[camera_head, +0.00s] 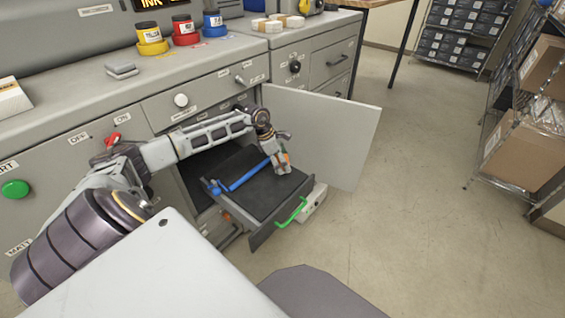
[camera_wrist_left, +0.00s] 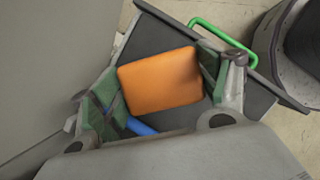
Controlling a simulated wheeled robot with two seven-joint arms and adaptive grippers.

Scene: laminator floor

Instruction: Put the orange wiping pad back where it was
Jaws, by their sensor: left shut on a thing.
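The orange wiping pad (camera_wrist_left: 160,80) is between the fingers of my left gripper (camera_wrist_left: 156,90) in the left wrist view. The gripper is shut on it. In the head view, my left gripper (camera_head: 281,164) points down over the right part of a dark pulled-out tray (camera_head: 262,192); only a sliver of the pad (camera_head: 286,157) shows there. I cannot tell whether the pad touches the tray. My right gripper is not in view.
The tray has a green handle (camera_head: 291,212) at its front. An open grey cabinet door (camera_head: 335,135) stands just behind and right of my gripper. A white box (camera_head: 313,203) is by the tray on the floor. Ink pots (camera_head: 184,30) stand on the counter.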

